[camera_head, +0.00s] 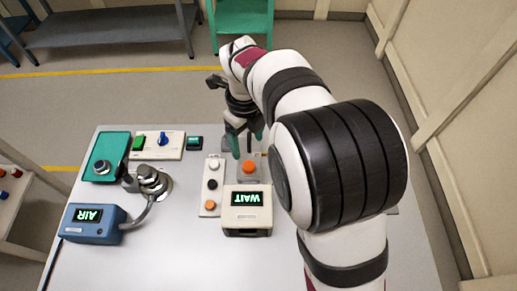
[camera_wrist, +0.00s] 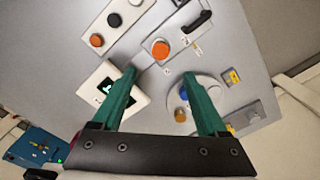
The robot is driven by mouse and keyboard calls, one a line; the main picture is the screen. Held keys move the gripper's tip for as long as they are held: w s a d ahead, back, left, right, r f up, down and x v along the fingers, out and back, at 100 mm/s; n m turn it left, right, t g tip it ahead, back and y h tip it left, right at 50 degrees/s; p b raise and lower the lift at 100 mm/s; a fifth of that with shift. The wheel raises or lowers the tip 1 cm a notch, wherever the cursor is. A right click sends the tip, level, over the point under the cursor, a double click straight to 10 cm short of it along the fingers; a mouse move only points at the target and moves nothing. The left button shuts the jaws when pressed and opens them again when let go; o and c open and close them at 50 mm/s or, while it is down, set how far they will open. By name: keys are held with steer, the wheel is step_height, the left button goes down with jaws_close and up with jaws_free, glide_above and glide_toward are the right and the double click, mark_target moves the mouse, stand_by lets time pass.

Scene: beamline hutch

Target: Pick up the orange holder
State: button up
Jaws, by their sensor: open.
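Several orange pieces show, and I cannot tell for sure which is the orange holder. One round orange piece (camera_head: 249,165) stands on a small grey base behind the WAIT box; it also shows in the wrist view (camera_wrist: 160,48), beyond my fingertips. Another orange piece (camera_head: 210,205) sits at the near end of a white strip, with a black and a white piece behind it; it also shows in the wrist view (camera_wrist: 96,40). My gripper (camera_head: 247,145) points down over the first piece, its green fingers apart and empty. It also shows in the wrist view (camera_wrist: 161,80).
The WAIT box (camera_head: 247,222) stands right of the strip. A blue AIR box (camera_head: 93,224), a metal post with a cable (camera_head: 150,182) and a teal box (camera_head: 106,152) are at left. The front tabletop is clear.

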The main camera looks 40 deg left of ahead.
mark_target(249, 165)
step_height(249, 165, down, 10)
steer(key=shift+a+f, duration=0.15)
steer(key=shift+f, duration=0.1)
jaws_close()
stand_by(0.3)
